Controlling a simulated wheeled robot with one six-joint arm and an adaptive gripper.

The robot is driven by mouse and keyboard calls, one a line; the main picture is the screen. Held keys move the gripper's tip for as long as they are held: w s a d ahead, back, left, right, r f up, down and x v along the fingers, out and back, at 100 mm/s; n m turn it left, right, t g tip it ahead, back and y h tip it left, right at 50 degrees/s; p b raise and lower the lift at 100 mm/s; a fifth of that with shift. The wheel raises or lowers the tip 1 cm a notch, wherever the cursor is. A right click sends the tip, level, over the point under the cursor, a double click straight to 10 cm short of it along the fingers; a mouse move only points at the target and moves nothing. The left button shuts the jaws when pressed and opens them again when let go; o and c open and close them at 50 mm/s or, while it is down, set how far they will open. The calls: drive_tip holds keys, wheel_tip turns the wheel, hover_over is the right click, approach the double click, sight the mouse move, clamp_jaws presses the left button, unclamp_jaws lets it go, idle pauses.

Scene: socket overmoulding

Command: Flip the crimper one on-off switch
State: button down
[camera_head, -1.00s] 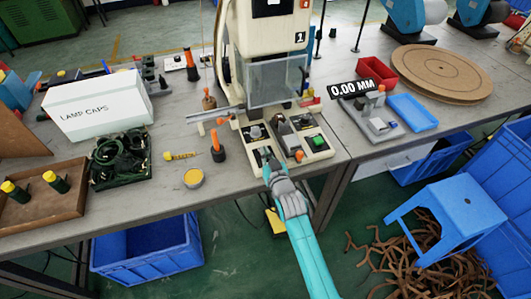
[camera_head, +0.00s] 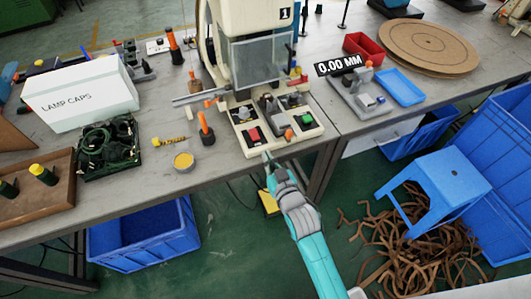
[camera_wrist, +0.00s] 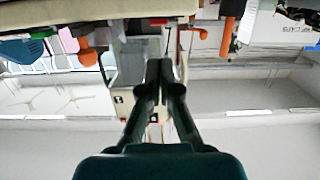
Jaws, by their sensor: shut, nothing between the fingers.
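The crimper marked 1 (camera_head: 256,50) stands at the table's front edge in the head view. Its cream control base (camera_head: 262,148) carries a red switch (camera_head: 253,135) at front left, a green button (camera_head: 304,118) at right, and black knobs. My gripper (camera_head: 267,157) is shut and empty, just in front of the base below the red switch, seemingly apart from it. In the wrist view my shut fingers (camera_wrist: 160,68) point toward the bench, with orange parts beyond. Which way the switch is tilted is too small to tell.
An orange-topped black tool (camera_head: 206,130) and a yellow tin (camera_head: 184,160) stand left of the base. A grey gauge fixture (camera_head: 358,98) and blue tray (camera_head: 400,87) are to the right. A blue stool (camera_head: 435,180) stands on the floor at right.

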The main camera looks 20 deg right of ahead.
drive_tip(key=r, duration=0.1)
drive_tip(key=r+t, duration=0.1)
drive_tip(key=r, duration=0.1)
drive_tip(key=shift+w+r, duration=0.1)
drive_tip(key=shift+w, duration=0.25)
drive_tip(key=shift+w, duration=0.1)
hover_over(255, 137)
drive_tip(key=shift+s, duration=0.35)
drive_tip(key=f, duration=0.3)
drive_tip(key=shift+w+f, duration=0.2)
drive_tip(key=shift+f, duration=0.45)
drive_tip(key=shift+w, duration=0.1)
